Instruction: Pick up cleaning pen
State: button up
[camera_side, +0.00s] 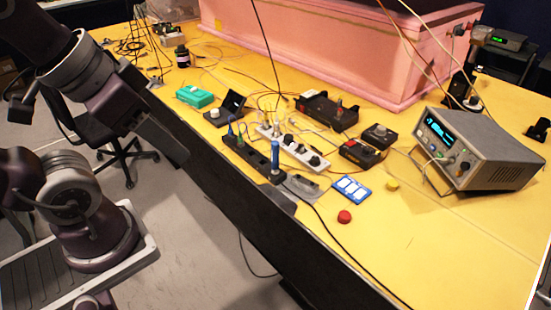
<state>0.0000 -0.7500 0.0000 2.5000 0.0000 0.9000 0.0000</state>
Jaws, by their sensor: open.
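A blue, pen-like cylinder (275,154), which looks like the cleaning pen, stands upright at the front edge of the yellow table (440,235). Its lower end is at a black holder or strip (246,149), and I cannot tell how deep it sits. My gripper (178,148) hangs off the table's front edge at the left, well apart from the pen. It is open and holds nothing that I can see; its fingers look dark and are seen edge-on.
A white power strip (290,146) with plugs lies behind the pen. A grey instrument (480,150) and pink foam enclosure (330,50) stand behind. Cables cross the table.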

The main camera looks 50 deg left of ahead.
jog(key=shift+c, duration=0.2)
jog(key=n+g, duration=0.5)
jog(key=n, duration=1)
send_over(275, 168)
notch_tip(275, 168, down, 10)
jog(key=shift+a+f, duration=0.1)
jog(key=shift+g, duration=0.3)
jog(key=f, duration=0.7)
jog(key=shift+w+a+f, duration=0.25)
jog(key=shift+w, duration=0.05)
grip_shut()
